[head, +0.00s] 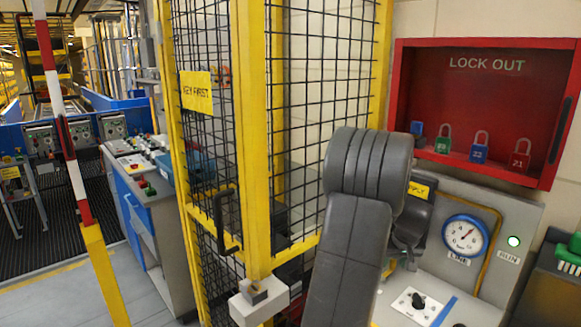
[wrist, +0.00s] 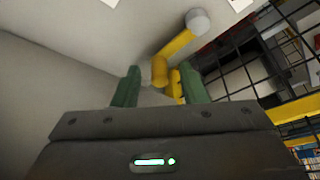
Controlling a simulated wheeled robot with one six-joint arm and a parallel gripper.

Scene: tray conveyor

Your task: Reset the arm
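My arm (head: 345,240) rises through the middle right of the head view, in front of the yellow-framed mesh cage and part of the grey panel. In the wrist view my gripper (wrist: 160,88) has two green fingers standing apart, with nothing visibly held between them. A yellow bar with a round grey end (wrist: 178,45) shows beyond the fingertips; I cannot tell how far off it is. The gripper cannot be made out clearly in the head view.
The mesh cage door (head: 252,150) stands close left of my arm. A red lock-out box (head: 480,60) with several padlocks hangs at the right. Below it is the grey panel (head: 520,215) with a gauge (head: 465,236) and a lit green lamp. A striped barrier pole (head: 65,130) stands at left.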

